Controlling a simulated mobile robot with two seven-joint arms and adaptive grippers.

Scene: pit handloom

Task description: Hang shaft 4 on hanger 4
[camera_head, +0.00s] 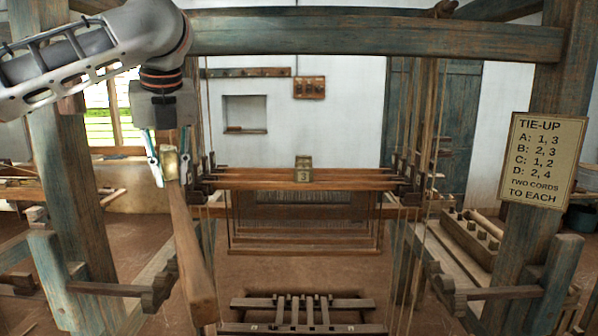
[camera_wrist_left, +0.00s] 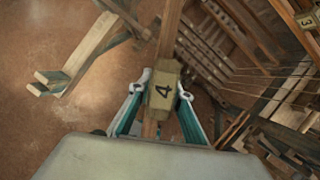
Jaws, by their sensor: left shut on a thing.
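Shaft 4 (camera_head: 191,238) is a long wooden bar with a pale block marked 4 (camera_wrist_left: 163,91), which shows in the left wrist view. My left gripper (camera_head: 170,168) is shut on that block, one finger on each side. The shaft is held clear at the left of the loom, its near end pointing down toward the camera. Other shafts (camera_head: 260,180) hang level in the loom, with a tag marked 3 (camera_head: 303,176) at their middle. Dark notched hangers (camera_head: 200,187) stand at the left ends of the shafts and more hangers (camera_head: 408,180) at the right ends. I cannot read numbers on them. My right gripper is not in view.
A thick top beam (camera_head: 380,37) crosses above, and posts (camera_head: 75,190) stand at both sides. Vertical cords (camera_head: 425,120) run down near the hangers. Treadles (camera_head: 300,310) lie low in front. A tie-up sign (camera_head: 541,160) is on the right post.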

